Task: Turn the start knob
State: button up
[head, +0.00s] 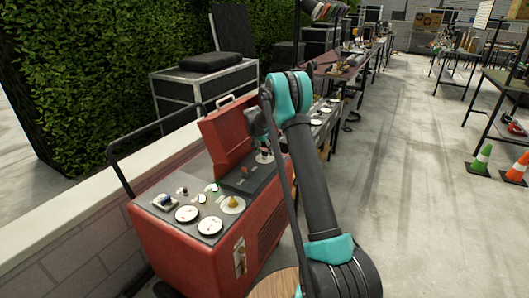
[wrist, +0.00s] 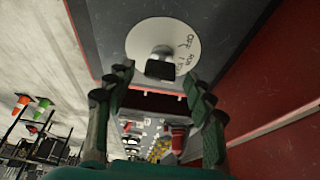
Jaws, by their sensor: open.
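In the wrist view a round white dial plate (wrist: 143,36) with printed lettering, part of it reading like OFF and RUN, carries a dark start knob (wrist: 160,68). My gripper (wrist: 157,80) is open, with one finger on each side of the knob's near end. Whether either finger touches the knob cannot be told. In the head view a white disc (head: 264,158) on the red machine's dark raised panel lies by the end of my arm. My gripper there is small and its fingers are hard to make out.
The red machine (head: 190,255) has a black handrail (head: 150,127), an upright red lid (head: 226,135), white gauges (head: 187,214) and a brass-coloured knob (head: 233,202) on its top. A low wall and a hedge stand to the left. Open floor (head: 400,180) and traffic cones (head: 481,160) lie to the right.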

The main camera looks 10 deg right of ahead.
jog(key=shift+w+d+f, duration=0.1)
jog(key=shift+f, duration=0.3)
jog(key=c, duration=1.1)
jog(key=shift+n, duration=0.3)
jog(key=n+y, duration=0.1)
jog(key=n, duration=0.3)
jog(key=shift+d+t+y, duration=0.15)
jog(key=shift+t+y, duration=0.25)
jog(key=shift+n+y, duration=0.7)
jog(key=shift+n, duration=1.4)
